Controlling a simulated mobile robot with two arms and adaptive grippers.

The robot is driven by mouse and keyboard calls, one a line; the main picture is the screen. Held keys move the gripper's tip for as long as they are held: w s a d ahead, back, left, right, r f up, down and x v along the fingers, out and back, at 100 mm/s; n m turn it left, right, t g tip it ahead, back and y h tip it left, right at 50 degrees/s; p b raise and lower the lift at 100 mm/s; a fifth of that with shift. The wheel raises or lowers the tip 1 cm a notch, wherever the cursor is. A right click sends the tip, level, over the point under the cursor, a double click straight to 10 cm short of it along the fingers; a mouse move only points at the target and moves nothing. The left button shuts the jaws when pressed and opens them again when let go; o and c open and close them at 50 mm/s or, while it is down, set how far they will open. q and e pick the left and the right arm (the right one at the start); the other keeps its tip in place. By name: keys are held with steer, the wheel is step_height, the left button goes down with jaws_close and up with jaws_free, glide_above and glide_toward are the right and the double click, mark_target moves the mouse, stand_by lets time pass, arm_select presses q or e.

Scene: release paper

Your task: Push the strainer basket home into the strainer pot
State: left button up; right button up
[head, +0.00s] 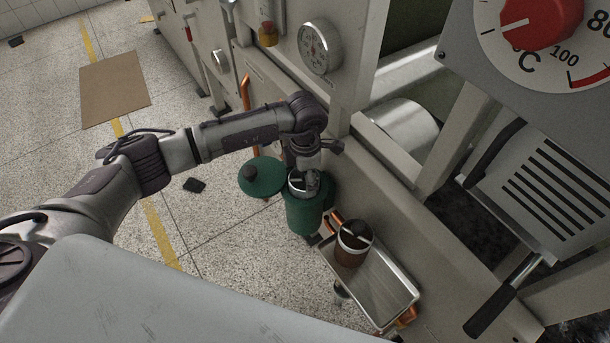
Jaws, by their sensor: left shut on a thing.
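The strainer pot (303,218) is a green cylinder below the machine's side, near the picture's middle. Its round green lid (262,177) with a dark knob is to the left of the mouth. A silvery rim with a dark bar, which looks like the strainer basket (296,184), shows at the pot's mouth. My left gripper (311,184) reaches down over the mouth, shut on the basket. My wrist hides part of it, and I cannot tell how deep the basket sits. My right gripper is out of view.
A metal tray (385,290) with orange handles stands right of the pot and holds a brown container (354,243). Machine panels with a gauge (320,47) rise behind. A cardboard sheet (115,88) and a small dark object (194,185) lie on the otherwise open floor at left.

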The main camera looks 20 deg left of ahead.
arm_select(q)
steer(key=shift+f+b, duration=0.7)
steer(key=shift+f, duration=0.2)
steer(key=o, duration=1.7)
steer(key=shift+r, duration=0.1)
steer(key=shift+c, duration=0.2)
step_height(320, 180, up, 12)
